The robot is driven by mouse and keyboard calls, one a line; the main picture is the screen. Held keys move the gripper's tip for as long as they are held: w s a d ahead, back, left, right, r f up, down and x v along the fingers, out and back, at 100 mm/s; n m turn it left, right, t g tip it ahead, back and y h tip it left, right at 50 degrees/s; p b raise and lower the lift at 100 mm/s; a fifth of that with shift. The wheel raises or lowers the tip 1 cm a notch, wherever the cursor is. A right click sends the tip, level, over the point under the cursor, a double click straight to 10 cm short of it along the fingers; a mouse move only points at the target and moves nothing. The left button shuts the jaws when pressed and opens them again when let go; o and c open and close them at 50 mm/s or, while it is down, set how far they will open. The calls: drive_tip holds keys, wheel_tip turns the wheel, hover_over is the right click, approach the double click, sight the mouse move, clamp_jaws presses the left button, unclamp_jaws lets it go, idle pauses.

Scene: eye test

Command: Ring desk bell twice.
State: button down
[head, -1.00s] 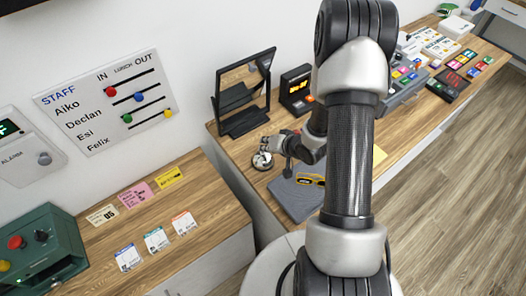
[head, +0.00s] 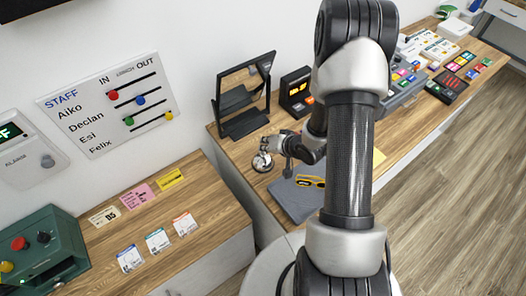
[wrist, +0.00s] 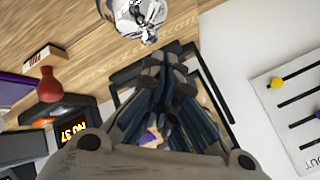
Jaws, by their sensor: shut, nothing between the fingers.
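The small silver desk bell (head: 262,162) stands on the wooden counter, left of the dark grey mat. In the wrist view the shiny bell (wrist: 138,14) is at the top edge, partly cut off, just beyond my fingertips. My gripper (head: 268,148) is close beside and above the bell in the head view. Its fingers (wrist: 165,62) are shut together with nothing between them. A gap shows between the fingertips and the bell in the wrist view, but I cannot tell their height apart.
A black-framed mirror (head: 243,118) stands behind the bell. A dark clock with an orange display (head: 297,92) is right of it. Yellow-framed glasses (head: 311,181) lie on the grey mat (head: 290,204). The counter left of the bell is bare.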

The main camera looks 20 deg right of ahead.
idle(0.3)
wheel_tip(320, 180, up, 5)
drive_tip(key=p, duration=0.4)
idle(1.9)
